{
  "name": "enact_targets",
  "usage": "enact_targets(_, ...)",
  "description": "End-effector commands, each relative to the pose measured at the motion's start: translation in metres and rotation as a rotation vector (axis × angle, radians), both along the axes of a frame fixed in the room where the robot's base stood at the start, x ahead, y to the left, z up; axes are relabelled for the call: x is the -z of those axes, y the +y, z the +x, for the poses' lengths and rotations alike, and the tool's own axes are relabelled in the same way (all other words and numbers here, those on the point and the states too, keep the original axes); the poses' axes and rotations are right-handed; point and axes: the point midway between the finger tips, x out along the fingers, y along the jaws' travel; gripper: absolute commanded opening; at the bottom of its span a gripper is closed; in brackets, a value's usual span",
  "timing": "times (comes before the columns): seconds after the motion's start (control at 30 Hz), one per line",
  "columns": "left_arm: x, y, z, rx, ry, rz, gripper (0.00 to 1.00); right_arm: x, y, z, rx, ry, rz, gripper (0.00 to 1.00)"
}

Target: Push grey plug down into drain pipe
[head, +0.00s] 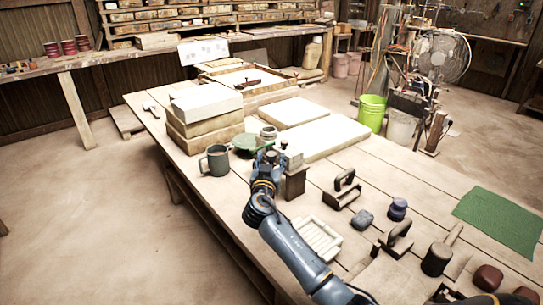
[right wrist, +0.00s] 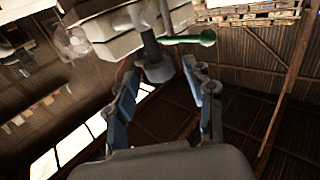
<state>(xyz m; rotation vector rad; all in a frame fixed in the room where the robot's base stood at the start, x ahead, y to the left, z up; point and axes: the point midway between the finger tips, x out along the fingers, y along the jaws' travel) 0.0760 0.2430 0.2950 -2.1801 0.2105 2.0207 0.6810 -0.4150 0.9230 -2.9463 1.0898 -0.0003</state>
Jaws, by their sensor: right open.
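My right gripper (head: 268,158) reaches over the table to a small pale block (head: 291,159) on a dark stand (head: 295,182). In the right wrist view the gripper (right wrist: 163,72) is open. A grey pipe-like piece (right wrist: 151,46) sticks out of the pale block, and its wider grey end (right wrist: 158,71), possibly the plug, shows between the fingertips. I cannot tell whether the fingers touch it. In the head view the plug and pipe cannot be made out clearly behind my gripper. My left gripper is out of view.
A dark mug (head: 217,160) and a green bowl-like thing (head: 244,144) stand left of my gripper. Stacked boxes (head: 206,112) and pale slabs (head: 320,134) lie behind. Handled tools (head: 344,190) and a green mat (head: 498,221) are to the right.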

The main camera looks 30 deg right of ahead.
Motion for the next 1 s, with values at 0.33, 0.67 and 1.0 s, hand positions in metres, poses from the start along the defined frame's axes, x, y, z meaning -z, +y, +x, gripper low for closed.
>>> enact_targets(0.33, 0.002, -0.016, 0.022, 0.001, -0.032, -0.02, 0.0, 0.0, -0.016, 0.02, -0.001, 0.0, 0.0, 0.54)
enact_targets(0.67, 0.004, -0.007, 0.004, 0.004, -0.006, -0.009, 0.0, 0.0, -0.016, 0.02, -0.002, 0.0, 0.0, 0.29)
enact_targets(1.0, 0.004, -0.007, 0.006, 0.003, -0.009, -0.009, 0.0, 0.001, -0.016, 0.02, -0.002, 0.0, 0.0, 0.0)
